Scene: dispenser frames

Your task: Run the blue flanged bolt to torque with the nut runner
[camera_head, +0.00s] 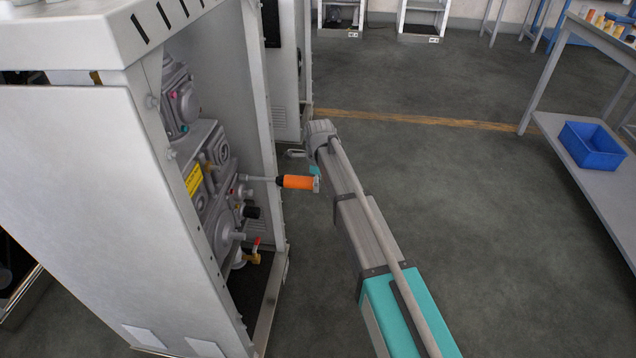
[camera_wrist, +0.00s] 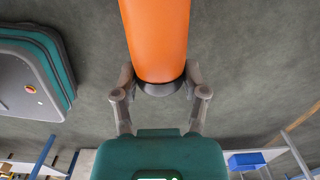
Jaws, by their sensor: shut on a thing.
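The nut runner (camera_head: 298,182) has an orange body, a black collar and a thin grey shaft pointing left. My gripper (camera_head: 316,180) is shut on its right end and holds it roughly level. In the wrist view my gripper (camera_wrist: 160,88) has its fingers on both sides of the dark end of the orange nut runner (camera_wrist: 157,35). The shaft tip reaches the machinery inside the open dispenser frame (camera_head: 130,190). I cannot tell whether the tip touches a bolt. A small blue-teal spot (camera_head: 185,128) shows on the upper machinery; I cannot tell if it is the blue flanged bolt.
Grey pump parts, a yellow label (camera_head: 194,179) and a red-handled valve (camera_head: 254,245) crowd the frame's interior. The frame's side walls bound the opening. A workbench with a blue bin (camera_head: 592,146) stands at right. The floor between is clear.

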